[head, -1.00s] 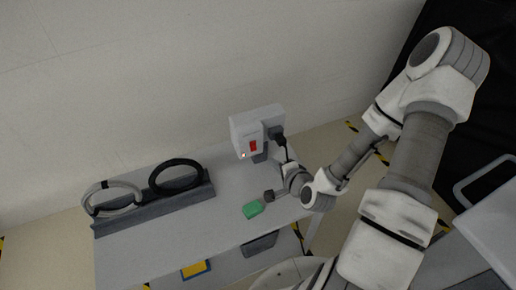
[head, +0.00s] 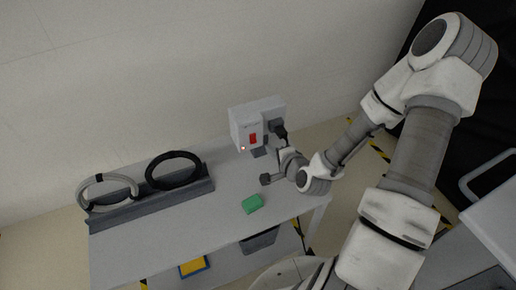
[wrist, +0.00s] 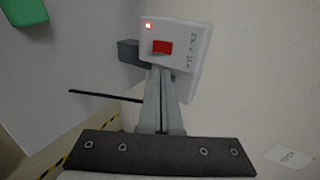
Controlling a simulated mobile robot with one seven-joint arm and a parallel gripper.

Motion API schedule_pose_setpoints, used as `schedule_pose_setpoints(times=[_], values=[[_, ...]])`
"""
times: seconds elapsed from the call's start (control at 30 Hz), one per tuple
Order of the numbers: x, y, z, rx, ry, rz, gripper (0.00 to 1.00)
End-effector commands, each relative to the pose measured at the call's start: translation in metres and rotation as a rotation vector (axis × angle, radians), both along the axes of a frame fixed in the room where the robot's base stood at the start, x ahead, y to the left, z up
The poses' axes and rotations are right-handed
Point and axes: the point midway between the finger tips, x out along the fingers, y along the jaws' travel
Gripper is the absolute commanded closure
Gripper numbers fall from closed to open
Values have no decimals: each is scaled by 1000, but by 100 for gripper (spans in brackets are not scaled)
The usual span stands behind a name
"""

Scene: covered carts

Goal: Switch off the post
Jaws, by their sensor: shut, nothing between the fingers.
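The post is a pale grey box (head: 257,121) standing on a short dark mount at the back of the cart. Its front carries a red rocker switch (head: 253,139) and a small lit red lamp (head: 243,148). In the wrist view the switch (wrist: 162,47) and the glowing lamp (wrist: 148,26) show clearly on the box face (wrist: 182,38). My gripper (head: 266,179) is shut and empty, in front of and below the box. In the wrist view its closed fingers (wrist: 160,72) point toward the switch, their tips just below it in the picture.
A green block (head: 252,204) lies on the grey cart top (head: 200,222). A grey coil (head: 107,190) and a black coil (head: 173,170) stand in a dark rack (head: 150,207) at the left. A black cable (wrist: 105,96) runs beside my fingers.

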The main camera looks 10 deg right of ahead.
Motion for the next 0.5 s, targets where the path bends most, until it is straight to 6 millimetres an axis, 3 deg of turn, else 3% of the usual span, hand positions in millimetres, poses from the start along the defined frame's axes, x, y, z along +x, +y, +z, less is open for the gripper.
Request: schedule_pose_setpoints(times=[0.5], values=[[10,1,-9,-2,-5,1,100]])
